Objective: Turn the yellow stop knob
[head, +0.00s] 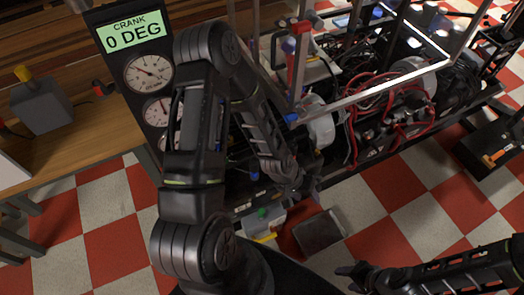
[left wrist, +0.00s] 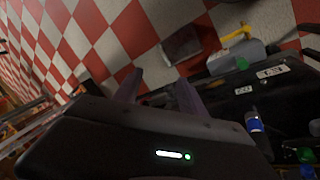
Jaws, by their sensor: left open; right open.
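A yellow knob (head: 23,73) stands on top of a grey box (head: 42,107) on the wooden bench at the far left. A second yellow part (head: 264,238) shows on a small grey unit beside the rig; it also shows in the left wrist view (left wrist: 236,33). I cannot tell for certain which is the stop knob. My left gripper (head: 310,190) is open and empty in front of the rig, apart from both yellow parts. Its spread fingers show in the left wrist view (left wrist: 157,90). My right gripper (head: 350,272) is at the lower right, open, with nothing seen in it.
A gauge panel (head: 125,50) reading "CRANK 0 DEG" stands left of my left arm. The engine rig (head: 395,125) with red hoses and a metal frame (head: 375,97) fills the upper right. A dark grey block (head: 319,231) lies near the left gripper. The checkered floor (head: 110,240) is open at lower left.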

